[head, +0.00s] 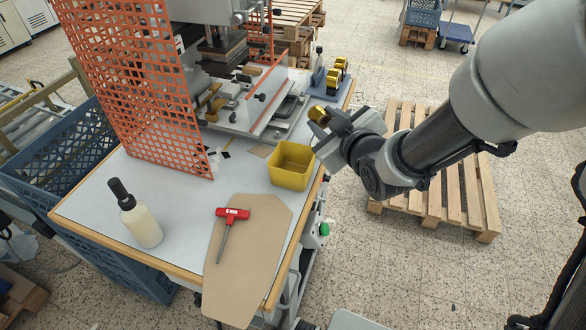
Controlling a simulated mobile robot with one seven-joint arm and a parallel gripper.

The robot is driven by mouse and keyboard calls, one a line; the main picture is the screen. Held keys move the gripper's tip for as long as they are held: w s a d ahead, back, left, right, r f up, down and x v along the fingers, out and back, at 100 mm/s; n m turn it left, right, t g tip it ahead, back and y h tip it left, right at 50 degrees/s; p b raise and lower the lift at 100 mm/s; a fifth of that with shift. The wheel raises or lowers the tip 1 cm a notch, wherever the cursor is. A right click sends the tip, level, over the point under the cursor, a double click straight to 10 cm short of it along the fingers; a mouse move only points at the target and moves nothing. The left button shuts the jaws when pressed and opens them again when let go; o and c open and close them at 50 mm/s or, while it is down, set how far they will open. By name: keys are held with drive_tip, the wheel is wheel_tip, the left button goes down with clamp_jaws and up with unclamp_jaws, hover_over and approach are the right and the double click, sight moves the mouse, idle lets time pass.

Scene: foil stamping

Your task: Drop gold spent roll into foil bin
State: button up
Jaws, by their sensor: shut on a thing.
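My gripper (328,124) is at the end of my arm, which reaches in from the right. It is shut on the gold spent roll (319,115), held above the table's right edge. The yellow foil bin (291,168) is an open box on the table, below and to the left of the gripper. The part of its inside that shows looks empty. The roll appears higher than the bin's rim and behind it, not over its opening. My fingers hide part of the roll.
A stamping press (225,60) stands behind the bin, with an orange mesh guard (135,80) at its left. Gold rolls (335,76) sit on a stand at the back.

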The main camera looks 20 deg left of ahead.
drive_tip(key=s+a+r+n, duration=0.1)
drive_tip(key=s+a, duration=0.2)
drive_tip(key=a, duration=0.1)
drive_tip(key=shift+g+y, duration=0.4)
drive_tip(key=f+b, duration=0.2)
drive_tip(key=f, duration=0.1)
drive_tip(key=f+b, duration=0.1)
drive_tip(key=f, duration=0.1)
drive_tip(key=shift+w+d+f+b, duration=0.15)
drive_tip(key=shift+d+f+b, duration=0.1)
drive_tip(key=shift+b, duration=0.1)
drive_tip(key=o, duration=1.1)
drive_tip(key=b+v, duration=1.2)
drive_tip(key=v, duration=0.5)
